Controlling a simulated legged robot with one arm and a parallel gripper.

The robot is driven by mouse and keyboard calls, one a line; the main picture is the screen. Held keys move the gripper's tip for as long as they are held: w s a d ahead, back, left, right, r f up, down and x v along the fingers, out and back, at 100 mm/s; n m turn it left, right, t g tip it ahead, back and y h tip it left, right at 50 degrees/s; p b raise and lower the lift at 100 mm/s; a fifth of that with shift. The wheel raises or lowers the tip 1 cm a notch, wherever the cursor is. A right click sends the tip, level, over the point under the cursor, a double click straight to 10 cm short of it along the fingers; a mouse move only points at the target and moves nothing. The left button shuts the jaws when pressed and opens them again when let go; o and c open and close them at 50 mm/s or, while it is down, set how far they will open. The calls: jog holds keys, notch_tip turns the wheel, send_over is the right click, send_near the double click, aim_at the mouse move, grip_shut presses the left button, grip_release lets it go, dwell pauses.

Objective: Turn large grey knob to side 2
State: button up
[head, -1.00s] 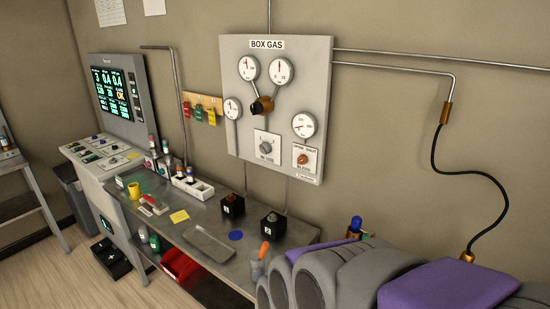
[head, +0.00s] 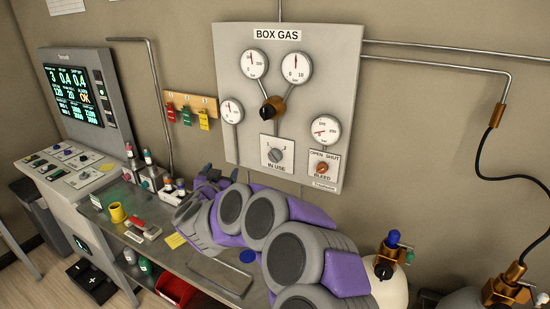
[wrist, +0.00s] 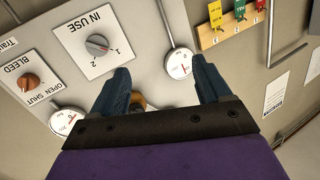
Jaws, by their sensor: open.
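The large grey knob (head: 275,155) sits on a white IN USE plate (head: 287,167) low on the BOX GAS panel. In the wrist view the knob (wrist: 97,45) is upper left, with marks 1 and 2 beside it; its pointer appears to face mark 1. My gripper (wrist: 160,80) is open and empty, its two blue fingers apart. The knob lies beyond the left finger, outside the gap, and nothing touches it. In the head view my gripper (head: 212,174) is left of the knob and lower, partly hidden by my arm.
An orange BLEED knob (head: 322,169) is right of the grey knob. A black-and-brass valve (head: 271,108) and several gauges are above. Coloured tags (head: 187,114) hang left of the panel. A bench (head: 165,255) with small items lies below.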

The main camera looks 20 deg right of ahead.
jog(key=s+d+f+m+g+h, duration=0.2)
jog(key=s+d+f+g+h, duration=0.1)
jog(key=d+h, duration=0.15)
jog(key=h, duration=0.2)
send_near(272, 158)
jog(key=shift+m+g+y, duration=0.25)
jog(key=shift+m+g, duration=0.05)
jog(key=x, duration=0.2)
jog(key=b+x, duration=0.1)
jog(key=x, duration=0.5)
jog(key=shift+s+d+r, duration=0.15)
jog(key=shift+s+r, duration=0.05)
jog(key=shift+r, duration=0.2)
jog(key=shift+w+d, duration=0.4)
jog(key=shift+d, duration=0.05)
jog(key=shift+w+a+r+b, duration=0.15)
jog(key=shift+w+a+b, duration=0.15)
jog(key=shift+a, duration=0.1)
jog(key=shift+d, duration=0.5)
jog(key=shift+c, duration=1.4)
jog(key=shift+a, duration=0.1)
jog(key=c, duration=0.7)
